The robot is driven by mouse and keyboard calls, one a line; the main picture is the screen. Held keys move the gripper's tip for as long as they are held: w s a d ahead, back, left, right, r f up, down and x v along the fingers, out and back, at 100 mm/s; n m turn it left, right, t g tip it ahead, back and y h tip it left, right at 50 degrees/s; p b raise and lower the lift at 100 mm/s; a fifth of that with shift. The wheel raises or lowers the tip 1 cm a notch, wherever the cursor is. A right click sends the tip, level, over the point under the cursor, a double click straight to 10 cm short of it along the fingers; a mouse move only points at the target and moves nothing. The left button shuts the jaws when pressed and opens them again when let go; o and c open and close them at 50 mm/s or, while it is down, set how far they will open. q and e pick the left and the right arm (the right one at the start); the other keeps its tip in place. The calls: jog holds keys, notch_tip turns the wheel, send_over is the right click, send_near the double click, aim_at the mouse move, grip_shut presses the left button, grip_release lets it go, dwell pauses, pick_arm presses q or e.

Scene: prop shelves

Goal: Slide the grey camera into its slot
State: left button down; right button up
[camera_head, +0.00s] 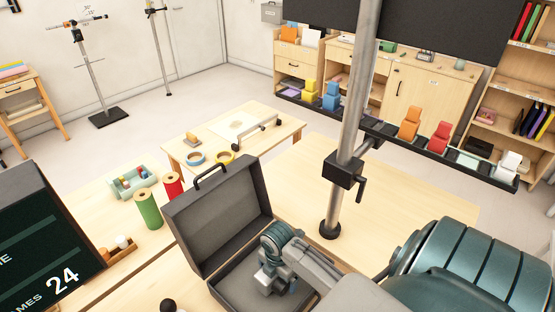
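An open dark grey case (214,213) stands on the near table, its lid up with a black handle on top. My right arm comes in from the lower right, and my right gripper (272,284) points down into the case. Its fingertips are small and partly hidden, so I cannot tell whether they are open or hold anything. I cannot make out the grey camera for certain; it may be hidden under my gripper. No slot shows clearly in the case. My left gripper is not in view.
A metal pole with a black clamp (343,170) stands right of the case. Green (148,210) and red (173,186) spools and a pale green tray (132,181) are at left. A dark scoreboard (40,245) fills the lower left. A black rail (440,152) holds several coloured pieces.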

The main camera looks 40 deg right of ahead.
jog(key=r+b, duration=0.3)
jog(key=r, duration=0.1)
jog(key=shift+d, duration=0.25)
notch_tip(320, 180, up, 7)
jog(key=shift+s+f+p, duration=0.1)
jog(key=shift+p, duration=0.25)
